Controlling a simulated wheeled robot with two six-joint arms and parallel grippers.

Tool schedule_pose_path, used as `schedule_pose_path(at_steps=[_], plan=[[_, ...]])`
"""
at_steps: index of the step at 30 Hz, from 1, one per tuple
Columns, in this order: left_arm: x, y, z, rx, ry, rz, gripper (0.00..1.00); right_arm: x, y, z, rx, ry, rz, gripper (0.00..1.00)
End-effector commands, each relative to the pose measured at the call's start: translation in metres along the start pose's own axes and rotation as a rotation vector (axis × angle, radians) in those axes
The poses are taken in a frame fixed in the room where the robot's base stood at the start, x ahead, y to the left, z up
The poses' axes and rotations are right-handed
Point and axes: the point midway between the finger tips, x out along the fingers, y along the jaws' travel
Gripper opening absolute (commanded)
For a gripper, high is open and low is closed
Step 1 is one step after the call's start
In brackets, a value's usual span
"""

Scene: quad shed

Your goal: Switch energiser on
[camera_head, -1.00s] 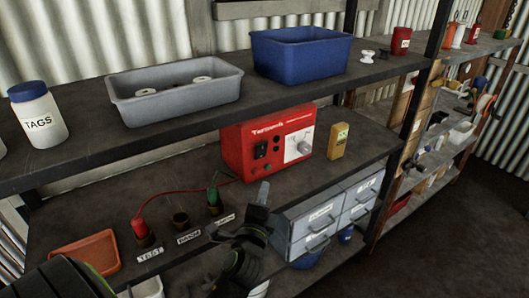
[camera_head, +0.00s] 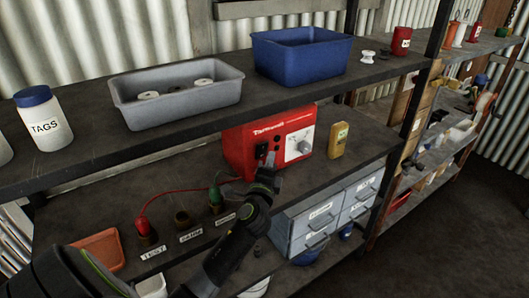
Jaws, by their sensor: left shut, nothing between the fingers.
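The red energiser (camera_head: 239,146) stands on the middle shelf, with a pale front panel and a round knob (camera_head: 304,146) on its right part. My left gripper (camera_head: 270,160) is shut and empty, with its tips in front of the dark switch area on the energiser's front. The tips cover part of that area, and I cannot tell whether they touch it. A red lead (camera_head: 180,190) and a green lead (camera_head: 214,193) run from the energiser to sockets at the shelf front. My right gripper is not in view.
A yellow tester (camera_head: 339,140) stands right of the energiser. Grey labelled drawers (camera_head: 296,236) sit below and right of my arm. An orange tray (camera_head: 101,251) lies at left.

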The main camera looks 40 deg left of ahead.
Motion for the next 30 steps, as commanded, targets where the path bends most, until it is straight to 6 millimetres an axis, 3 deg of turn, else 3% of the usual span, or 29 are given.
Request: schedule_pose_path(at_steps=[7, 20, 29, 30], plan=[[0.017, 0.000, 0.018, 0.002, 0.000, 0.001, 0.00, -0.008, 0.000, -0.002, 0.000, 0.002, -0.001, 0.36], [0.019, 0.000, 0.020, -0.001, 0.001, 0.001, 0.00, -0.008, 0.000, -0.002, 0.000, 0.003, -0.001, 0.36], [0.026, -0.009, 0.027, -0.064, 0.001, 0.067, 0.00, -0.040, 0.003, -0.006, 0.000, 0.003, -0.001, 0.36], [0.025, -0.002, 0.026, -0.061, 0.001, 0.063, 0.00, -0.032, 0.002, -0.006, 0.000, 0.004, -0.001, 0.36]])
